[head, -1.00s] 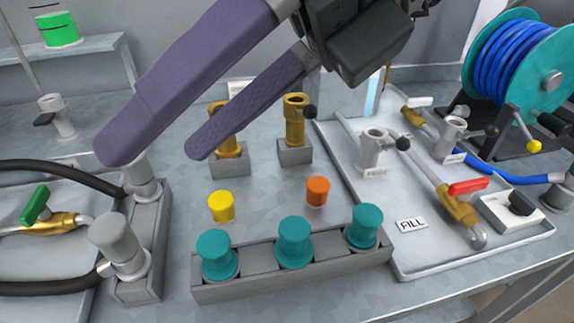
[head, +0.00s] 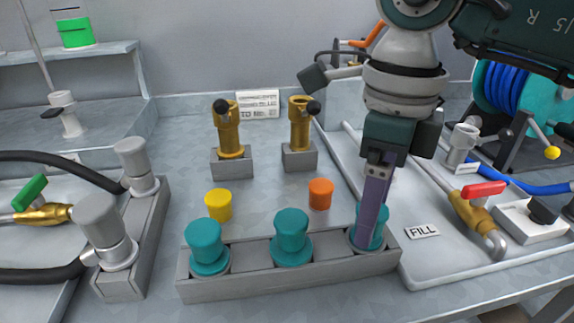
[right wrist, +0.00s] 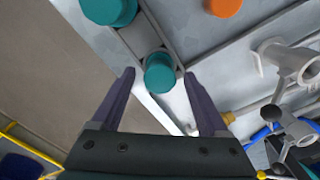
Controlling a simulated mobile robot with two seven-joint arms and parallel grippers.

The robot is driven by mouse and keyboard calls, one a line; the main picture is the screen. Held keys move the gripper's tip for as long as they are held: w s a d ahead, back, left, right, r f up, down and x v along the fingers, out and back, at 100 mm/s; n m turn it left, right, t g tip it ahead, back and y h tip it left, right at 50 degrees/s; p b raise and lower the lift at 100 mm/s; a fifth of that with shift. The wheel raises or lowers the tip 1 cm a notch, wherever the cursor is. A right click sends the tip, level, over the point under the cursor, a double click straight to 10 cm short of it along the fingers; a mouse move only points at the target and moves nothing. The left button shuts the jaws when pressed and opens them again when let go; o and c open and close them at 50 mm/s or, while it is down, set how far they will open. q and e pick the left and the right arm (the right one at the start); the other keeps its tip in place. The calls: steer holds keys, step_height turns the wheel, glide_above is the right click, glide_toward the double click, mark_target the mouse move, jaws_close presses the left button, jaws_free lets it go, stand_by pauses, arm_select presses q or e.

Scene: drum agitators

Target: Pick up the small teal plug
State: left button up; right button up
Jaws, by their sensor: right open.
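Three teal plugs sit in a row in a grey rack (head: 290,283). The rightmost is the small teal plug (head: 379,238), partly hidden in the head view behind a purple finger of my right gripper (head: 367,242). A middle teal plug (head: 290,238) and a left teal plug (head: 206,245) look larger. In the right wrist view, the small teal plug (right wrist: 160,73) appears between the tips of my open right gripper (right wrist: 158,76). The fingers point down at it, with a gap on both sides. I cannot tell how far they reach down around it. My left gripper is out of view.
A yellow plug (head: 218,204) and an orange plug (head: 320,193) stand behind the rack. Brass fittings (head: 230,135) stand farther back. A white tray (head: 440,262) with a red-handled valve (head: 475,205) lies to the right. Grey fittings (head: 105,230) stand left.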

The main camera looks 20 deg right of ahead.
steer(key=shift+f, duration=0.95)
steer(key=shift+c, duration=0.3)
jaws_close()
